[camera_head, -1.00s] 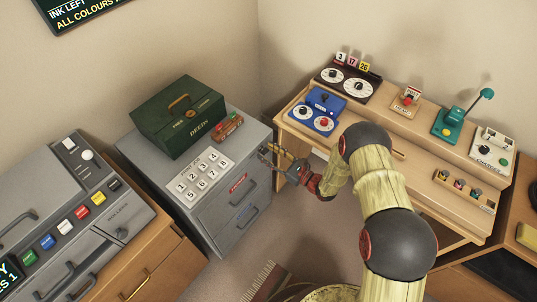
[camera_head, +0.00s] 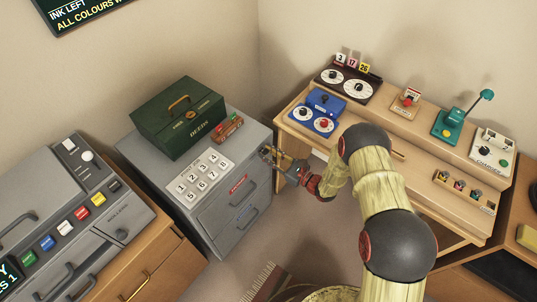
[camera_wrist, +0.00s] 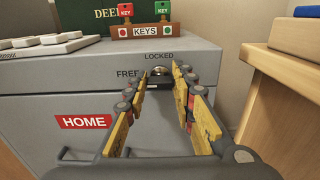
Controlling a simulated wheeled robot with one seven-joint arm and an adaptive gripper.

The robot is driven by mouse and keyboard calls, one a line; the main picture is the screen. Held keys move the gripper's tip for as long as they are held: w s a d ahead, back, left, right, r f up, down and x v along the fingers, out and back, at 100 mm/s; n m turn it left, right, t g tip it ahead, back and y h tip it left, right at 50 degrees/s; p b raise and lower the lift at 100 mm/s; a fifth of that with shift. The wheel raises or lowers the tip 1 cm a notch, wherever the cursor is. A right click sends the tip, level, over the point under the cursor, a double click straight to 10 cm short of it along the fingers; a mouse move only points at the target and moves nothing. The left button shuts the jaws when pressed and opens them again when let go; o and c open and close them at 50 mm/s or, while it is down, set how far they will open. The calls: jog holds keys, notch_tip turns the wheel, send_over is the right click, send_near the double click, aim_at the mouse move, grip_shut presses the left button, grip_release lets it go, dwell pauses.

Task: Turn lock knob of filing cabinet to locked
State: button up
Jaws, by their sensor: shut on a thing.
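The grey filing cabinet (camera_head: 216,222) stands left of the desk, and its front also shows in the wrist view (camera_wrist: 60,107). The lock knob (camera_wrist: 160,71) is at the top right of its front, with a silver round part and a dark part partly hidden by my fingertips. FREE is printed to its left and LOCKED above it. My gripper (camera_wrist: 159,78) has its fingertips closed on the knob from both sides; in the head view my gripper (camera_head: 270,154) is at the cabinet's upper right corner. Which word the knob points to is unclear.
A green deeds box (camera_head: 178,116), a key rack (camera_head: 228,127) and numbered tiles (camera_head: 203,174) are on the cabinet top. The wooden desk (camera_head: 400,172) stands close on the right of my gripper. Drawer handles (camera_head: 243,193) stick out below.

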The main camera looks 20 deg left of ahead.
jog(key=shift+m, duration=0.4)
grip_shut()
jog(key=m+p, duration=0.1)
jog(key=m, duration=0.2)
jog(key=shift+m, duration=0.4)
jog(key=m+p, duration=0.1)
jog(key=m, duration=0.5)
jog(key=m+p, duration=0.1)
jog(key=m, duration=0.6)
jog(key=shift+w+d+f+p, duration=0.1)
jog(key=shift+w+f+p, duration=0.1)
jog(key=shift+p, duration=0.15)
jog(key=shift+m, duration=0.4)
jog(key=o, duration=1)
grip_release()
jog(key=shift+o, duration=0.5)
